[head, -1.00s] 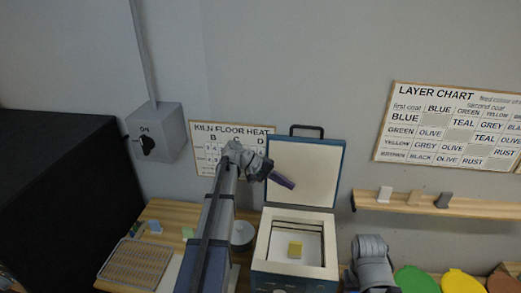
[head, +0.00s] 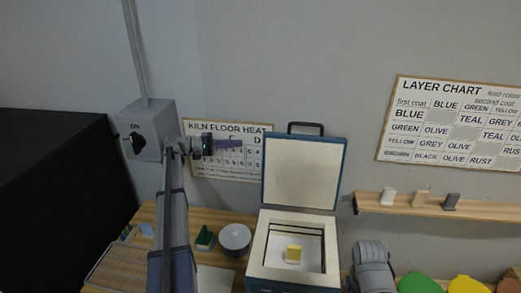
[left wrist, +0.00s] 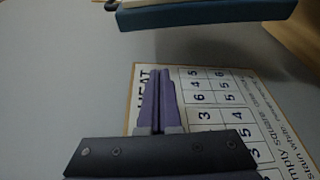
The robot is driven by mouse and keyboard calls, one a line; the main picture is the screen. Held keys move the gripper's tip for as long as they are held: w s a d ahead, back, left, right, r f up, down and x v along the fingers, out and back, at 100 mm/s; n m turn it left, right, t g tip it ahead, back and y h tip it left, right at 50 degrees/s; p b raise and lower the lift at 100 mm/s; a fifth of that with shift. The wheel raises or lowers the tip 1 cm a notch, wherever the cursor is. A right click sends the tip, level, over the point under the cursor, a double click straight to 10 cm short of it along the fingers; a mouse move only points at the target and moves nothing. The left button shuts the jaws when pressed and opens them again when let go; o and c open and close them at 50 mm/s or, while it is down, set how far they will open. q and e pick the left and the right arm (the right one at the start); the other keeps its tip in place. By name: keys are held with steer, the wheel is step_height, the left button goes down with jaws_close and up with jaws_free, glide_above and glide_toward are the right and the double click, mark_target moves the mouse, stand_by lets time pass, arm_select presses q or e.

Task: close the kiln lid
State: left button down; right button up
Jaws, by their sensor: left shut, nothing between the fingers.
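The kiln (head: 255,262) stands on the table with its lid (head: 303,172) raised upright, pale inside with a blue edge and a dark handle (head: 306,128) on top. A yellow piece (head: 293,254) sits on the kiln floor. My left gripper (head: 240,144) is left of the lid near its top, in front of the wall chart, apart from the lid. Its purple fingers (left wrist: 158,100) are shut and empty in the left wrist view. The lid's blue edge (left wrist: 205,13) crosses the top of that view. My right arm shows beside the kiln; its gripper is not visible.
A wall switch box (head: 150,128) is at left. A shelf (head: 400,207) with small pieces and colored lids are at right.

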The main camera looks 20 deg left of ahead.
arm_select(q)
steer(key=x, duration=1)
steer(key=shift+w+a+b, duration=0.15)
steer(key=shift+w+b, duration=0.05)
steer(key=shift+b, duration=0.1)
steer(key=s, duration=0.2)
steer(key=s+d, duration=0.1)
steer(key=shift+s+r+p, duration=0.35)
steer(key=shift+s+r, duration=0.05)
arm_select(e)
steer(key=shift+w+f, duration=0.15)
steer(key=shift+w, duration=0.05)
